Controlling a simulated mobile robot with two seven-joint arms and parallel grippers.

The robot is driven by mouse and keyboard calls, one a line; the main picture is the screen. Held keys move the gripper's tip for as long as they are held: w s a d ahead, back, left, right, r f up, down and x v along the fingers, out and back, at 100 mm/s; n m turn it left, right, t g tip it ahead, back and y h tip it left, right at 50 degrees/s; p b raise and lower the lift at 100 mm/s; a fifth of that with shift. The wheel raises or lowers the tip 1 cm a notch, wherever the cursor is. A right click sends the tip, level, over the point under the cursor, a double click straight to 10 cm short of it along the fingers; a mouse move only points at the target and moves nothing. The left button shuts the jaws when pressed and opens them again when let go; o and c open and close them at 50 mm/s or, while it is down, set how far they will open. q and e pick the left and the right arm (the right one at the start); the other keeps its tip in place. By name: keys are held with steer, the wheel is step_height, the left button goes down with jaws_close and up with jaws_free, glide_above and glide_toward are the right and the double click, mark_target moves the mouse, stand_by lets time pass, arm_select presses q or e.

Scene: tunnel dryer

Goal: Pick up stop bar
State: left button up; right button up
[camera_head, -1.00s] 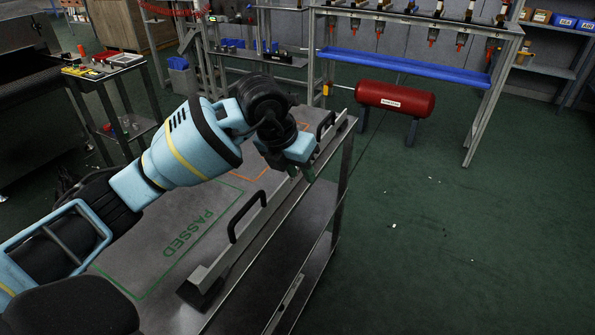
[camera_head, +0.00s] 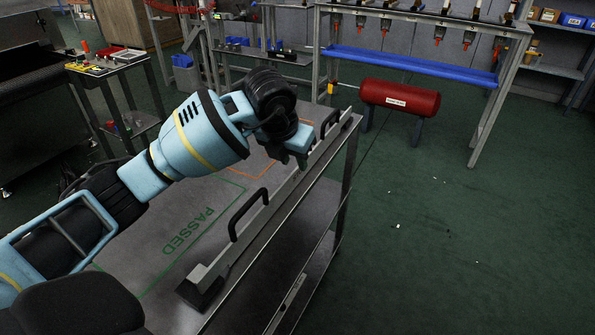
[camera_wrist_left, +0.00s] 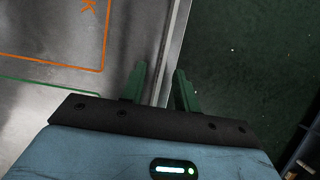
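The stop bar (camera_head: 233,256) is a long grey metal bar with two black handles and a dark foot at its near end. It lies along the right edge of the cart top. My left gripper (camera_head: 301,160) is over the bar between its two handles, pointing down. In the left wrist view its two green fingers (camera_wrist_left: 160,75) stand apart, one on each side of the bar's strip (camera_wrist_left: 172,55). A gap shows beside the left finger. I cannot tell how deep the fingertips reach. My right gripper is not in view.
The cart top (camera_head: 175,215) carries a green "PASSED" outline and an orange outline. Beyond it stand a red tank (camera_head: 400,97) and a rack with a blue tray (camera_head: 410,66). A small tool table (camera_head: 105,62) is at the back left.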

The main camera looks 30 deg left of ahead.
mark_target(297, 167)
arm_select(q)
steer(key=x, duration=0.4)
steer(key=shift+d+f, duration=0.2)
jaws_close()
steer(key=shift+r, duration=0.1)
